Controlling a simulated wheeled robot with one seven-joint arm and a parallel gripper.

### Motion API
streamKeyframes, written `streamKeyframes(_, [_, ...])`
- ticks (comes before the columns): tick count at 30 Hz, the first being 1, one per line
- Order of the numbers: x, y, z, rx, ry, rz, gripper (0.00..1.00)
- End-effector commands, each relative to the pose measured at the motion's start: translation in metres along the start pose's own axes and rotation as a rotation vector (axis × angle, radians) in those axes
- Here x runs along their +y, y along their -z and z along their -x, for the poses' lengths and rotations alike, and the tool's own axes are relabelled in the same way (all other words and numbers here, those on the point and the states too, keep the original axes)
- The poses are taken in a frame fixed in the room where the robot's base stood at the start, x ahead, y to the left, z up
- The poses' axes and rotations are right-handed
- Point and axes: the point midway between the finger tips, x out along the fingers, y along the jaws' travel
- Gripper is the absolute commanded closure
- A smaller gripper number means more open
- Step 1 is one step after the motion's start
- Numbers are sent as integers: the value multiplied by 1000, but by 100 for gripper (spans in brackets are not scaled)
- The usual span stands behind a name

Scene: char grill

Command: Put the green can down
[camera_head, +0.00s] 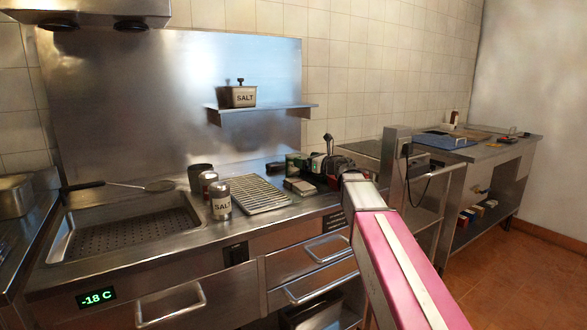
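My gripper (312,169) is dark and small at the end of my pink and white arm, over the right part of the steel counter. A small dark object with green on it (294,161) shows at the gripper's left end and may be the green can. It is partly hidden and too small to make out well. I cannot tell whether the fingers are closed around it or whether it touches the counter.
A ridged grill plate (251,195), a salt shaker (221,203) and a small light box (299,187) are on the counter (262,222) near the gripper. A sunken fryer basin (125,236) is at left.

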Motion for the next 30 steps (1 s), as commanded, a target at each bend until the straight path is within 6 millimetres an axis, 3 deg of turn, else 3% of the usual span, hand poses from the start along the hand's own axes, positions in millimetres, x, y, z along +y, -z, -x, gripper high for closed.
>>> streamKeyframes(10, [-1, -2, -24, -1, -2, 0, 2])
streamKeyframes(20, [-1, -3, -72, -1, -1, 0, 2])
streamKeyframes(28, [0, -2, -75, -1, -1, 0, 2])
streamKeyframes(29, [0, -2, -75, -1, -1, 0, 8])
streamKeyframes(30, [0, -2, -74, -1, -1, 0, 21])
